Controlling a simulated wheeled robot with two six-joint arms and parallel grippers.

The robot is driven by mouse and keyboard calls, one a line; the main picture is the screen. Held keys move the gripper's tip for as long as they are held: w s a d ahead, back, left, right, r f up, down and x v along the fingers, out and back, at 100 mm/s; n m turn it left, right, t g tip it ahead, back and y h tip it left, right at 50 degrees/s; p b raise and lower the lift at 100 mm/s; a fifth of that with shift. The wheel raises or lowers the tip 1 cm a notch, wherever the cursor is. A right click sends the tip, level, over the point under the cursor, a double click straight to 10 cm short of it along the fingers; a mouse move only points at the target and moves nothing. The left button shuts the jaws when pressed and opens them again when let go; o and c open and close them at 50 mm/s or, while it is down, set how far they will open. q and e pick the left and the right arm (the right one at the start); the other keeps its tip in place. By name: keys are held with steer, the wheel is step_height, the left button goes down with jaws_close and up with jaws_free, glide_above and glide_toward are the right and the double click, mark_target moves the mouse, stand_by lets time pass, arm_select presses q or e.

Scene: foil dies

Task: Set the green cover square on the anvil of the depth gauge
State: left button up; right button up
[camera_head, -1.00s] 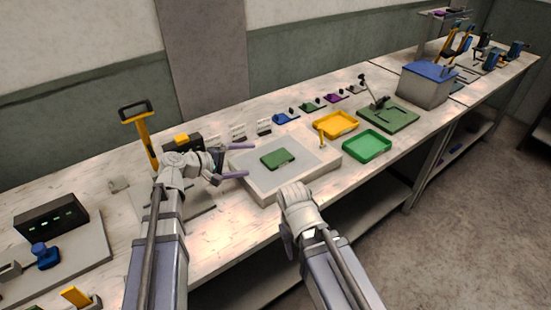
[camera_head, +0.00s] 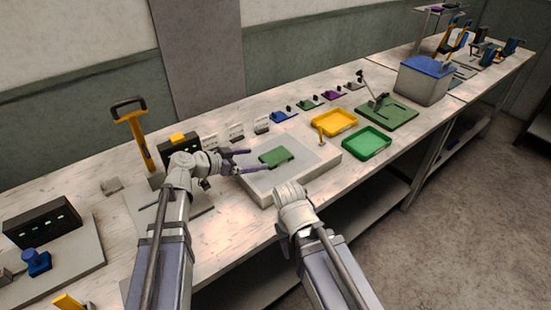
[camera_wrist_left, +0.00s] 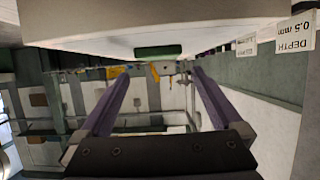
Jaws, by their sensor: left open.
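The green cover (camera_head: 271,158) lies flat on a pale raised slab (camera_head: 262,186) in the head view. It also shows as a dark green strip in the left wrist view (camera_wrist_left: 158,51). My left gripper (camera_head: 252,160) is open and empty, its purple fingers spread beside the cover's left edge. In the left wrist view the cover shows beyond the gap between the fingers (camera_wrist_left: 160,72). My right gripper (camera_head: 283,222) is in front of the slab; its fingers are mostly hidden by its own wrist.
A yellow tray (camera_head: 345,127) and a green tray (camera_head: 365,153) stand right of the slab, with a small yellow post (camera_head: 321,136) at its edge. A blue-lidded grey box (camera_head: 424,85) stands farther back. Label cards (camera_head: 235,132) and small coloured parts line the back.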

mark_target(277, 155)
arm_select(q)
steer(key=shift+b+x, duration=0.5)
steer(key=shift+x, duration=0.6)
steer(key=shift+b+x, duration=0.95)
steer(key=shift+x, duration=1.95)
steer(key=shift+s+r, duration=0.1)
steer(key=shift+r, duration=0.05)
steer(key=shift+c, duration=0.5)
steer(key=c, duration=1.2)
steer(key=shift+o, duration=0.2)
steer(key=shift+r, duration=0.15)
step_height(277, 155, up, 10)
steer(key=p, duration=1)
